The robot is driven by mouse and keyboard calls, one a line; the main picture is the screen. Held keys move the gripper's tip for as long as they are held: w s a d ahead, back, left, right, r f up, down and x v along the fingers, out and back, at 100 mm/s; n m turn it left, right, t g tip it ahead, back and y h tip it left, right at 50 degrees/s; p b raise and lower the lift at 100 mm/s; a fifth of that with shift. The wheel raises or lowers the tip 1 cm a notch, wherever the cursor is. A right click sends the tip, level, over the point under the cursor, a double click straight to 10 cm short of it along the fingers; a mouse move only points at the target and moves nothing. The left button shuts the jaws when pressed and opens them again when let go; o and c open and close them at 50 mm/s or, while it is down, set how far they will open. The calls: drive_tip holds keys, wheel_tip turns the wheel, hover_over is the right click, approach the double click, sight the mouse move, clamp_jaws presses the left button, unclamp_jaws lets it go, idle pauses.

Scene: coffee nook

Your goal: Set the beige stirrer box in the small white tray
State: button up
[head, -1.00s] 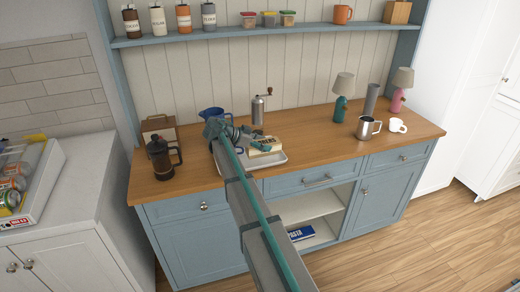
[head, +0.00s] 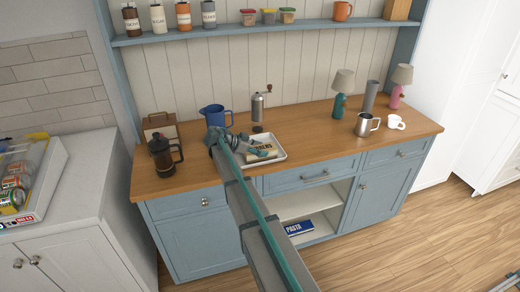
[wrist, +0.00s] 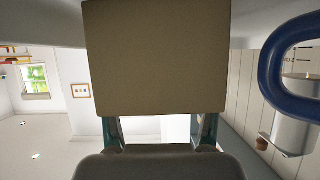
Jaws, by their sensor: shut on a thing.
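The beige stirrer box (wrist: 155,60) fills the upper middle of the wrist view, between the two fingers of my gripper (wrist: 160,128). In the head view my gripper (head: 262,150) is shut on the box over the small white tray (head: 282,159). The fingers and wrist cover much of the box there, and a pale part of it shows low within the tray's outline. I cannot tell whether its underside touches the tray floor.
A blue pitcher (head: 215,115) and a metal grinder (head: 257,108) stand behind the tray. A dark French press (head: 163,157) is to the left. A steel mug (head: 366,125), white cup (head: 396,122) and teal lamp (head: 341,95) are to the right. Counter between tray and mug is clear.

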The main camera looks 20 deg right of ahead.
drive_tip(key=shift+f, duration=0.2)
drive_tip(key=o, duration=1.2)
drive_tip(key=shift+r, duration=0.15)
drive_tip(key=shift+r, duration=0.2)
drive_tip(key=b+v, duration=0.4)
drive_tip(key=v, duration=0.8)
drive_tip(key=shift+f, duration=0.15)
